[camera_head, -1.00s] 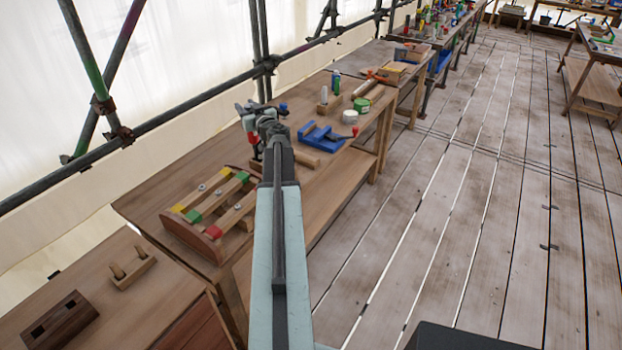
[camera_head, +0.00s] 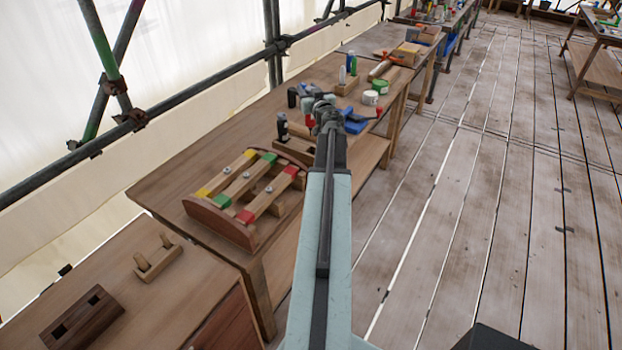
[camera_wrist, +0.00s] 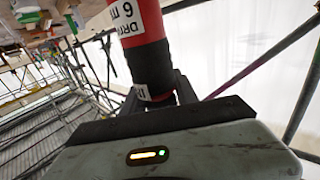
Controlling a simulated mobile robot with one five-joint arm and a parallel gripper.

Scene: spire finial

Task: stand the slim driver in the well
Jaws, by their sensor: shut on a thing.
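My gripper (camera_head: 322,108) is above the long bench, partly hidden behind my arm in the head view. In the wrist view my gripper (camera_wrist: 160,95) is shut on a red-and-black cylinder (camera_wrist: 141,30) with a white printed label. A bit of its red shows beside the gripper in the head view. I cannot tell surely whether it is the slim driver. A dark block (camera_head: 88,325) with two square holes lies on the near bench. A wooden block (camera_head: 350,88) farther back holds upright pieces. I cannot tell which is the well.
A wooden rack (camera_head: 222,227) with yellow, green and red-ended bars sits on the long bench, close to my arm. A two-peg block (camera_head: 158,262) stands on the near bench. Scaffold poles (camera_head: 190,115) run along the left. The plank floor at right is clear.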

